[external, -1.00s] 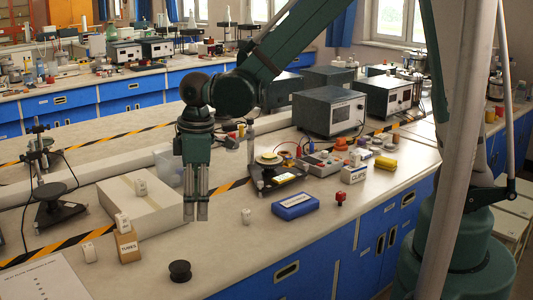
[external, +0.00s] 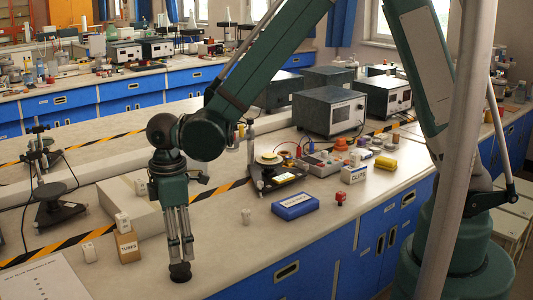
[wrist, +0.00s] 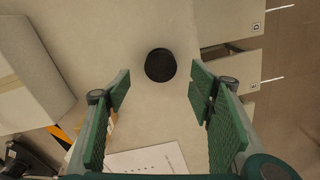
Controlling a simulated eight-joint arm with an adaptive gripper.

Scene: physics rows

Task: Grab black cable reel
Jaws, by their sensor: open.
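The black cable reel (external: 180,272) stands on the bench top near its front edge. My gripper (external: 180,260) is right above it in the external view, with its fingertips overlapping the top of the reel, so I cannot tell the exact gap there. In the wrist view the reel (wrist: 160,65) is a dark disc, seen from above, centred between and just beyond the fingertips of my open gripper (wrist: 160,82). Nothing is held between the fingers.
A large pale box (external: 135,200) lies behind. A blue box (external: 296,206) is to the right. A paper sheet (external: 45,282) lies at left.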

